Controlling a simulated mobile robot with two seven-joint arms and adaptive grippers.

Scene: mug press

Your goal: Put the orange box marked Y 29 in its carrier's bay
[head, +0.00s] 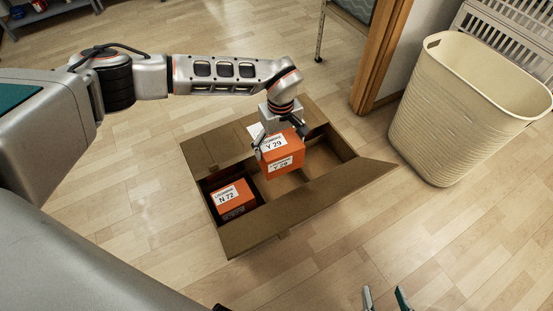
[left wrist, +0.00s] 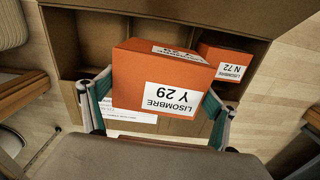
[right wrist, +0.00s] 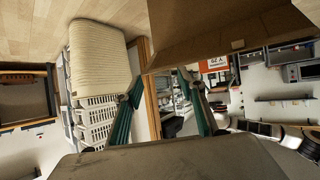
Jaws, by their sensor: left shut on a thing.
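The orange box marked Y 29 (head: 283,157) is held in my left gripper (head: 281,143), tilted slightly, above the middle of an open brown carton (head: 290,222) on the floor. In the left wrist view the fingers press on both sides of the box (left wrist: 160,80). A second orange box marked N 72 (head: 232,198) sits in the carton's left bay; it also shows in the left wrist view (left wrist: 226,62). The right bay looks empty. The held box hides part of the middle bay. My right gripper (head: 385,297) is open and empty at the bottom edge, away from the carton.
The carton's flaps are spread outward; a white label (left wrist: 130,115) is on one flap. A tall cream bin (head: 450,110) stands to the right of the carton. A wooden post (head: 380,60) rises behind. The floor in front of the carton is clear.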

